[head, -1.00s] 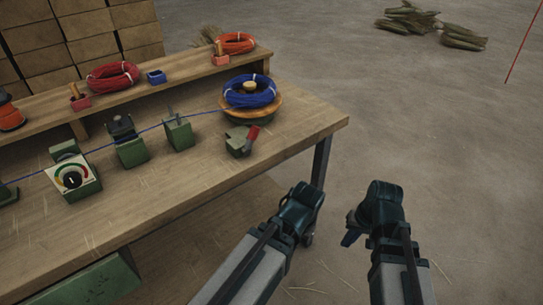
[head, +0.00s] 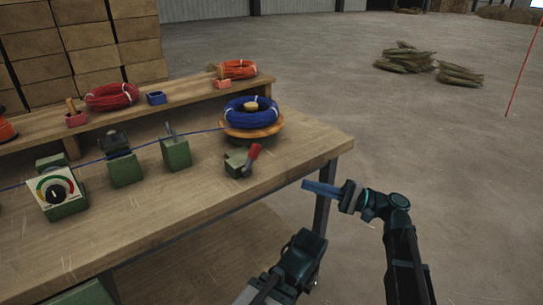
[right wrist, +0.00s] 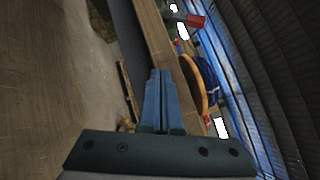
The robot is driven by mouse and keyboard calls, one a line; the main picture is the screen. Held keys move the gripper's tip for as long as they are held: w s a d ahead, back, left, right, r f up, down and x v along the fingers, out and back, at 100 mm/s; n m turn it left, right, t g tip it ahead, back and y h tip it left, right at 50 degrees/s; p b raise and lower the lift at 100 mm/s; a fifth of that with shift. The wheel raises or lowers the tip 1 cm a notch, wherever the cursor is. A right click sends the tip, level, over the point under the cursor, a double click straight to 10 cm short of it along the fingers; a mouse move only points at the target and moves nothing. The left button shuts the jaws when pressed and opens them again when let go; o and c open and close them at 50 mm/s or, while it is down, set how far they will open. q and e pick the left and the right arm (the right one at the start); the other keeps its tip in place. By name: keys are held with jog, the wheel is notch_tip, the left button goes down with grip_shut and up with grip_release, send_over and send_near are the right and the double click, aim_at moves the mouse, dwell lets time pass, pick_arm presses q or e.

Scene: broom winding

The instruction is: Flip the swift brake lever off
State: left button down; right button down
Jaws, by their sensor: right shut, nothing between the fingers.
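The brake lever (head: 254,152) has a red handle and tilts up to the right from its green-grey block (head: 239,161) near the table's right end. In the right wrist view the red handle (right wrist: 195,21) is at the top. Just behind the block is the swift, a round wooden disc (head: 267,133) bearing a blue coil (head: 250,112). My right gripper (head: 306,186) is shut and empty, just off the table's right corner, apart from the lever. Its blue fingers (right wrist: 160,73) lie together in the wrist view. My left arm shows at the bottom; its fingers are hidden.
The wooden table (head: 200,205) carries a dial box (head: 57,194) and green posts (head: 176,151) along a blue line. A back shelf holds a red coil (head: 112,96) and an orange coil (head: 237,69). Open floor lies right of the table.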

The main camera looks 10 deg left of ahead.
aim_at(283, 168)
jog(key=r, duration=0.1)
jog(key=r+y, duration=0.1)
jog(key=w+d+r+y, duration=0.1)
jog(key=r, duration=0.1)
jog(key=p+x, duration=0.3)
jog(key=x, duration=0.7)
jog(key=shift+p, duration=0.4)
jog(key=shift+s+a+r+p, duration=0.45)
jog(key=shift+s+a, duration=0.1)
jog(key=shift+s, duration=0.15)
jog(key=shift+s+a+r+p, duration=0.45)
jog(key=shift+s+a, duration=0.1)
jog(key=shift+s, duration=0.2)
